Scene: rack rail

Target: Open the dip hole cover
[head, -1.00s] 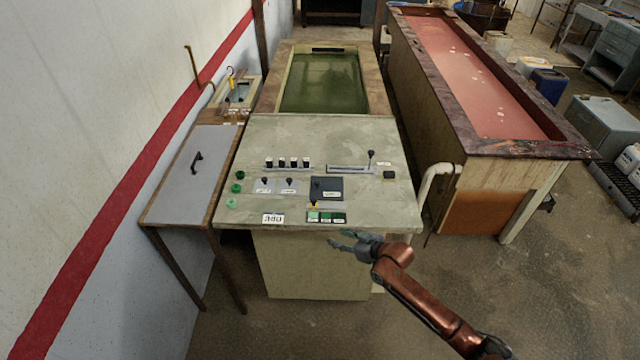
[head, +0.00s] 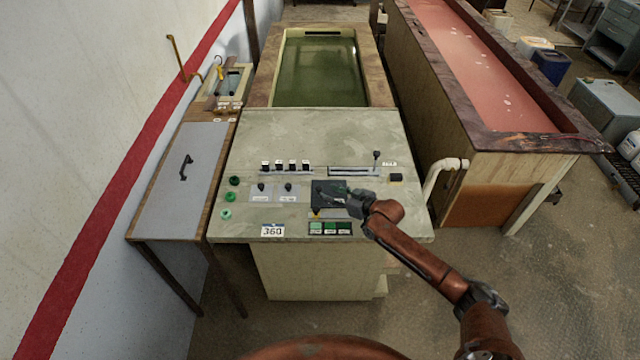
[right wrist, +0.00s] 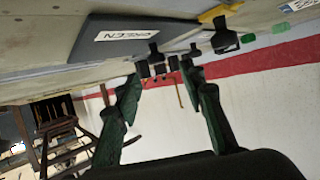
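A dark square plate (head: 322,186) lies on the sloped pale-green console top. In the right wrist view this dark plate (right wrist: 120,33) carries a white label reading GREEN. A flat grey panel with a black handle (head: 186,167) covers the side table at the left. No label tells me which of the two is the dip hole cover. My right gripper (head: 340,195) is over the dark plate's right part and partly hides it; I cannot tell if it touches. In the right wrist view its green fingers (right wrist: 163,88) are spread with nothing between them. My left gripper is out of view.
The console (head: 250,150) carries several black switches (head: 286,165), a slider lever (head: 376,155), green buttons (head: 231,197) and a 360 label. A green-liquid tank (head: 264,85) stands behind. A long red tank (head: 470,143) and a white pipe (head: 445,164) are at the right.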

